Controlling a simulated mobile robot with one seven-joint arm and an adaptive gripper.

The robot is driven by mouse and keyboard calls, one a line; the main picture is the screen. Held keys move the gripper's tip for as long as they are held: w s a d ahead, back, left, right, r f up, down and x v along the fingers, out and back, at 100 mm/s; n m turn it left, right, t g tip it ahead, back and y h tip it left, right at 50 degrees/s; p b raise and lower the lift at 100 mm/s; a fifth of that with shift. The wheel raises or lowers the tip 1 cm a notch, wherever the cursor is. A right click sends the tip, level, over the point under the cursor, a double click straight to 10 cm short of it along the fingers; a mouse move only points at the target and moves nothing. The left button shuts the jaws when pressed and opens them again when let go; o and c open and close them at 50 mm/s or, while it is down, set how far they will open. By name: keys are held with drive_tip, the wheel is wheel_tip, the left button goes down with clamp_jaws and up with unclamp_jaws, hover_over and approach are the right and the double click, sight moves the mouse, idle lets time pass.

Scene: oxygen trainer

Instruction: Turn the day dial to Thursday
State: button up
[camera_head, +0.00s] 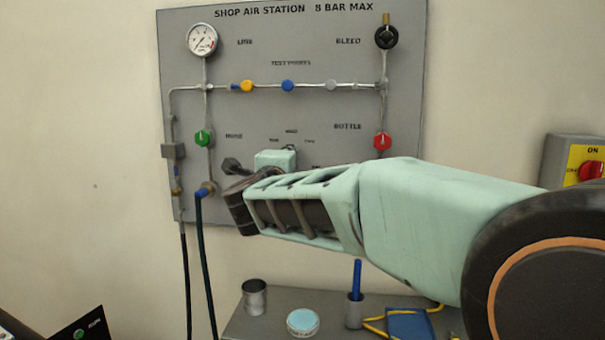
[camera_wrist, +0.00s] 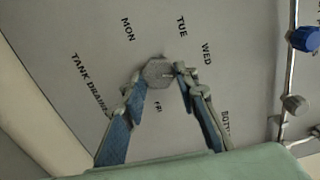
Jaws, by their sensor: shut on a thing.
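The grey day dial (camera_wrist: 155,70) is on the panel in the wrist view, with MON, TUE, WED and FRI printed around it. No Thursday label shows there; the right finger covers the space between WED and FRI. My gripper (camera_wrist: 159,77) has a finger on each side of the dial and is shut on it. A small light mark shows on the dial's right side, but I cannot tell surely which day it points to. In the head view my gripper (camera_head: 262,163) is at the panel's lower middle and hides the dial.
The panel (camera_head: 230,20) carries a gauge (camera_head: 202,40), a green knob (camera_head: 203,138), a red knob (camera_head: 382,142) and a black bleed knob (camera_head: 386,37). Below, a shelf (camera_head: 275,325) holds a metal cup (camera_head: 254,297), a round tin (camera_head: 302,322) and a pen holder (camera_head: 354,312).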

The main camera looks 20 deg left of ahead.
drive_tip(key=m+b, duration=0.3)
drive_tip(key=m, duration=0.2)
drive_tip(key=shift+f, duration=0.2)
drive_tip(key=shift+m+b, duration=0.3)
drive_tip(key=shift+r, duration=0.1)
drive_tip(key=o, duration=1.2)
drive_tip(key=shift+c, duration=0.2)
drive_tip(key=s+d, duration=0.1)
drive_tip(key=s, duration=0.6)
drive_tip(key=shift+s, duration=0.25)
drive_tip(key=shift+w, duration=0.1)
